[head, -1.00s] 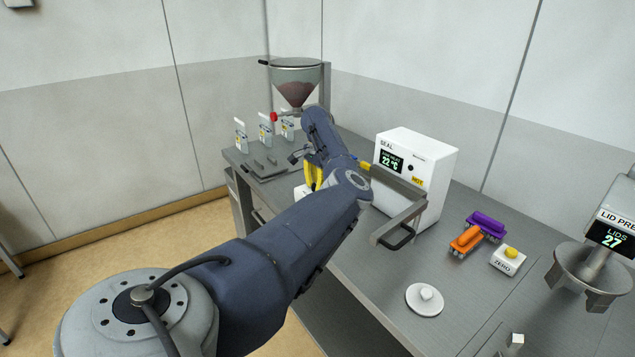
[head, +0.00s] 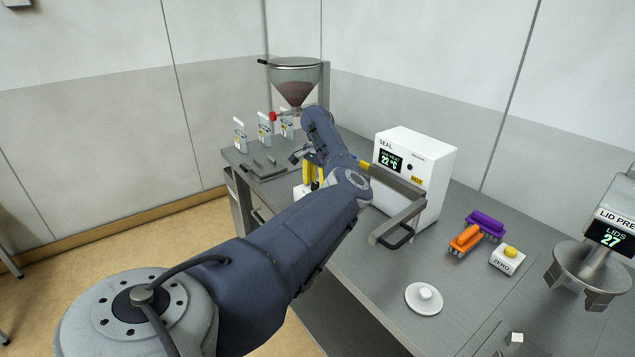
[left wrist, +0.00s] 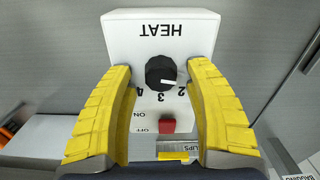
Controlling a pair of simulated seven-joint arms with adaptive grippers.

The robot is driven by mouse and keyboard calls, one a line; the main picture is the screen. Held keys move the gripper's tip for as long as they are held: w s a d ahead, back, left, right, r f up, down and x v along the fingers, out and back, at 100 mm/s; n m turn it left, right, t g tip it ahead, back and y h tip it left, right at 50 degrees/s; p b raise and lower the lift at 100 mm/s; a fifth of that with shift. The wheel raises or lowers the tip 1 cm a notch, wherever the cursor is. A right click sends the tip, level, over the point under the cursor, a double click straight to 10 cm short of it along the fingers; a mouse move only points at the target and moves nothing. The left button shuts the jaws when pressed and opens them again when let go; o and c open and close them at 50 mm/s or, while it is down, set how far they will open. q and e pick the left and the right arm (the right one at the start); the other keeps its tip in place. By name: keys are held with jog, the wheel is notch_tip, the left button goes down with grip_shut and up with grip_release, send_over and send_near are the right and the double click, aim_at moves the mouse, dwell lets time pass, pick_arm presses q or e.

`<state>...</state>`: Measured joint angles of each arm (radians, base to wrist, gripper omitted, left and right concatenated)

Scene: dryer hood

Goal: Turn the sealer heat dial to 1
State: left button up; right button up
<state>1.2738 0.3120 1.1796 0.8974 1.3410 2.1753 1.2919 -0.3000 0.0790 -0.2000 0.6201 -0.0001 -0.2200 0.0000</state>
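The sealer heat dial (left wrist: 160,73) is a black knob on a white box (left wrist: 190,30) marked HEAT, seen upside down in the left wrist view. The numbers 4, 3 and 2 show; I cannot see a 1. My left gripper (left wrist: 161,80) is open, with one yellow finger on each side of the dial and gaps between. In the head view the left gripper (head: 313,177) is partly hidden by my arm, over the white box (head: 300,191). My right gripper is out of view.
A red ON/OFF switch (left wrist: 167,126) sits below the dial in the wrist view. The white SEAL machine (head: 430,165), reading 22 °C, stands right of my arm, its metal arm (head: 400,222) projecting forward. A hopper (head: 296,82) and several pouches (head: 264,130) stand behind.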

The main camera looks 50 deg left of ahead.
aim_at(317, 183)
pick_arm(q)
notch_tip(317, 183, up, 12)
dwell(0.9)
jog(key=shift+s+f, duration=0.1)
